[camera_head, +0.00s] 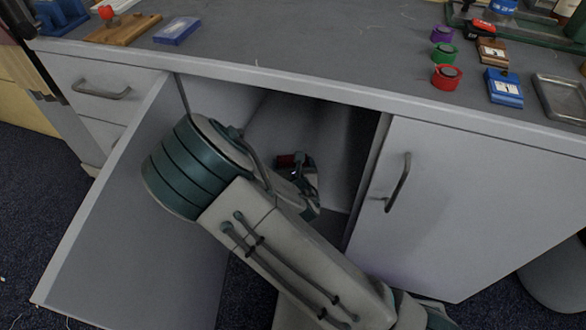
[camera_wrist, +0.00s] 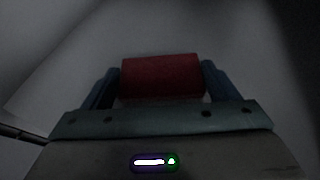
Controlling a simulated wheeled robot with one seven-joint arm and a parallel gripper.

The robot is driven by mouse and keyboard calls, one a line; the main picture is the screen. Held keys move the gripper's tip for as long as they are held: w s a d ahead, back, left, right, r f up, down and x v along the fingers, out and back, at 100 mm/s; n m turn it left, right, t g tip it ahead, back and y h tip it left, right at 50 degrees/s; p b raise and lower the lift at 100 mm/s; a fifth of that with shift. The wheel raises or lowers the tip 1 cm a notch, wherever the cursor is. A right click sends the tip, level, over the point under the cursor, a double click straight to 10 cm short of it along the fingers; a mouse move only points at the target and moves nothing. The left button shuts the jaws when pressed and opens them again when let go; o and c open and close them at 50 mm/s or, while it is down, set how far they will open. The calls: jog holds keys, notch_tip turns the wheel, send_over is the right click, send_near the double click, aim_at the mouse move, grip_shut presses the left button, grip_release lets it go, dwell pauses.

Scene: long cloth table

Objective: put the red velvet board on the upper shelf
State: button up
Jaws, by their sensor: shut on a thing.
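My gripper (camera_wrist: 160,84) is shut on the red velvet board (camera_wrist: 162,75), with one blue finger at each side of it. In the wrist view only a red block-like end of the board shows. In the head view a small red part of it (camera_head: 286,160) shows beside my gripper (camera_head: 298,170), inside the open cabinet (camera_head: 290,125). My arm covers much of the opening. The interior is dim and grey, and I cannot make out which shelf level is where. I cannot tell whether the board touches a surface.
The left cabinet door (camera_head: 130,215) stands swung open, close to my arm. The right door (camera_head: 455,200) is shut. The counter (camera_head: 300,45) above carries a wooden board (camera_head: 125,30), a blue case (camera_head: 178,30), coloured rolls (camera_head: 446,77) and a metal tray (camera_head: 562,98).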

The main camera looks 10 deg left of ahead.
jog(key=shift+f, duration=0.1)
jog(key=shift+f, duration=0.15)
jog(key=o, duration=1)
jog(key=shift+r, duration=0.2)
jog(key=p+v, duration=0.3)
jog(key=v, duration=0.3)
jog(key=shift+s+r, duration=0.1)
jog(key=shift+r, duration=0.1)
jog(key=p+v, duration=0.5)
jog(key=p, duration=0.4)
jog(key=shift+s+d, duration=0.2)
jog(key=shift+s, duration=0.1)
jog(key=shift+f, duration=0.1)
